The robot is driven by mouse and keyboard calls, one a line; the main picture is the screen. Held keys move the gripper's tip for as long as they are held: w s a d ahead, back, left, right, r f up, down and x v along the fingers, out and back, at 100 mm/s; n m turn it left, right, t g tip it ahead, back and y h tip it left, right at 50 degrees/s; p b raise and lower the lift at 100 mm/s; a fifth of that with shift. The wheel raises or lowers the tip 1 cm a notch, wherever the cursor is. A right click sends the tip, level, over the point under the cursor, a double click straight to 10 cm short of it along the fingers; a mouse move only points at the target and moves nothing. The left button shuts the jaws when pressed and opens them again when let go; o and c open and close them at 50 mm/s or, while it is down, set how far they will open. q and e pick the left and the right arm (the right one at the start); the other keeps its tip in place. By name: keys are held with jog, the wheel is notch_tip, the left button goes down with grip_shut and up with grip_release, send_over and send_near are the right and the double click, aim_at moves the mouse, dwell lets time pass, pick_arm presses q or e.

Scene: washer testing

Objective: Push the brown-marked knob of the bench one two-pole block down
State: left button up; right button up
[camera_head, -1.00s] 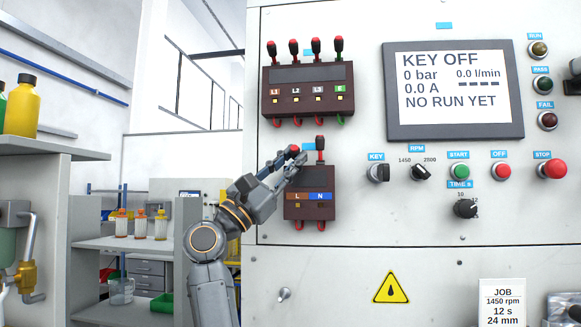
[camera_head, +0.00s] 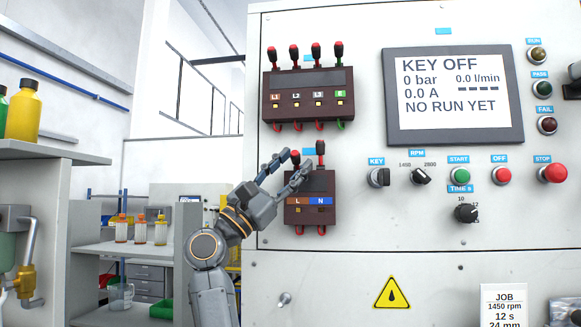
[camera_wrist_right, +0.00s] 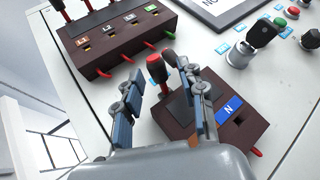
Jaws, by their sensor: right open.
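The two-pole block (camera_head: 310,184) is a dark brown box on the bench panel, with a brown L label (camera_head: 297,201) and a blue N label (camera_head: 320,201). The L knob (camera_head: 296,155) and N knob (camera_head: 320,148) stand up from its top. My right gripper (camera_head: 299,158) is open at the block's upper left, with its fingers around the L knob. In the right wrist view, the red-topped L knob (camera_wrist_right: 155,68) shows between the fingers; the N knob (camera_wrist_right: 169,57) is just beyond. The fingers partly hide the block. Contact cannot be told. My left gripper is out of view.
A larger block (camera_head: 308,96) with several knobs sits just above on the panel. To the right are the screen (camera_head: 453,95) and the key switch (camera_head: 379,177), with more buttons. Shelves with bottles (camera_head: 24,110) stand at the left.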

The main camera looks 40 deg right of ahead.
jog(key=v, duration=1.2)
